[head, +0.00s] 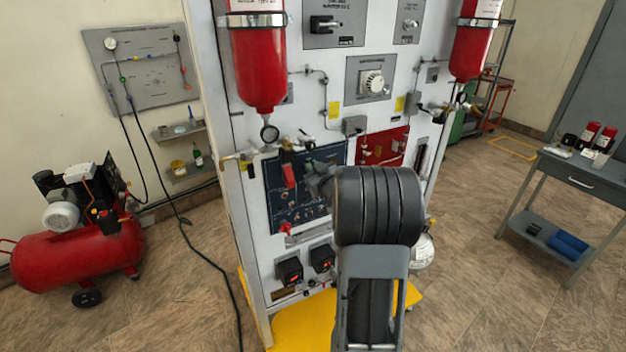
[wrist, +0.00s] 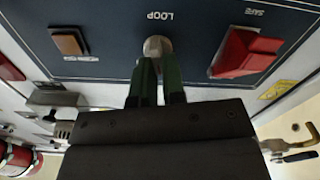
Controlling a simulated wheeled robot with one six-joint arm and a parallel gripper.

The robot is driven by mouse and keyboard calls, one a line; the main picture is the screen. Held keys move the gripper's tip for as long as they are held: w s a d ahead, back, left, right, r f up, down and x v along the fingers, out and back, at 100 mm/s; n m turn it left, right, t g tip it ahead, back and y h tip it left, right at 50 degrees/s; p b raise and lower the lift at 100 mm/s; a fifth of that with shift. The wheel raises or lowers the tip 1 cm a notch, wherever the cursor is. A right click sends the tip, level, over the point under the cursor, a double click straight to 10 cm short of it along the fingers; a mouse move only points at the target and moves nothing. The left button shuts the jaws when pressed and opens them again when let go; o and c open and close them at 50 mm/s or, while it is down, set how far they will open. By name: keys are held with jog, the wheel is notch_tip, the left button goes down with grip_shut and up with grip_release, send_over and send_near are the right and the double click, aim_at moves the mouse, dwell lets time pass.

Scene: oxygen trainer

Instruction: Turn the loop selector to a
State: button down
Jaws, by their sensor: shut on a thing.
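In the head view the dark blue panel (head: 283,210) is on the front of the trainer cabinet, and my arm hides the knob and most of the gripper.
A red guarded switch (wrist: 247,53) marked "SAFE" and an orange-brown rocker switch (wrist: 68,42) flank the knob. Red cylinders (head: 258,70) hang above the panel. A red compressor (head: 75,240) stands left, and a grey table (head: 585,178) stands right.

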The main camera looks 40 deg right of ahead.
jog(key=n+b, duration=0.4)
jog(key=b, duration=0.1)
jog(key=n+b, duration=0.1)
jog(key=b, duration=0.1)
jog(key=shift+a+f+n+b, duration=0.25)
jog(key=shift+n+b, duration=0.15)
jog(key=shift+r, duration=0.1)
jog(key=c, duration=1.2)
grip_release()
jog(key=s+a+b, duration=0.1)
jog(key=s+a, duration=0.1)
jog(key=s, duration=1.1)
jog(key=shift+s, duration=0.3)
